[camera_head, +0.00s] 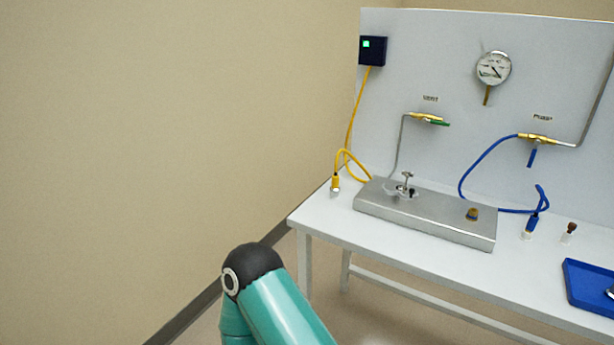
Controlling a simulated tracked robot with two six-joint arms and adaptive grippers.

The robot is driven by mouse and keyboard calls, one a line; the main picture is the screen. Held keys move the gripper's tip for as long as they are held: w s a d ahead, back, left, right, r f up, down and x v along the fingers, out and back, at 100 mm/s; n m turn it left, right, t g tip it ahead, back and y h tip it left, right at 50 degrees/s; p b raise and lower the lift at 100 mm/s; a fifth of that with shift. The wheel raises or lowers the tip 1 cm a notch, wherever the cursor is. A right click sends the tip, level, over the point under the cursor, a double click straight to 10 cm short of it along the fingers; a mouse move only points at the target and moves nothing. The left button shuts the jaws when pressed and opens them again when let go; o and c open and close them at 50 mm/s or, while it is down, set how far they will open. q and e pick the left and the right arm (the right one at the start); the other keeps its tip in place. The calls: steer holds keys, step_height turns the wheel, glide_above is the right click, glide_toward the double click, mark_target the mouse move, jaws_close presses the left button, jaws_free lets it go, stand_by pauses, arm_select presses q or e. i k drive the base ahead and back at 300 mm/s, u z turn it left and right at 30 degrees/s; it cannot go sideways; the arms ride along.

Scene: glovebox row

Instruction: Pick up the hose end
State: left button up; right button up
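A blue hose (481,165) runs from the brass valve under the PUMP label, loops down behind a metal block and curls at the back of the white bench. Its hose end (530,228), with a pale metallic tip, rests on the bench right of the block. Neither gripper shows in the head view. Only a teal and black arm link of mine is visible at the bottom, away from the bench, and nothing shows what the grippers hold.
The metal block (420,214) carries a small clamp and a yellowish port. Right of the hose end are a small brown-capped vial (569,231) and a blue tray (590,287). A yellow cable plug (335,184) lies at the left. The bench front (430,268) is clear.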

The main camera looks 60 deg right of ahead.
mark_target(335, 187)
steer(key=z, duration=0.4)
steer(key=i, duration=1.2)
steer(key=z, duration=1.05)
steer(key=i, duration=0.6)
steer(key=z, duration=0.35)
steer(key=k, duration=0.95)
steer(key=z, duration=0.2)
steer(key=i, duration=0.95)
steer(key=u, duration=0.1)
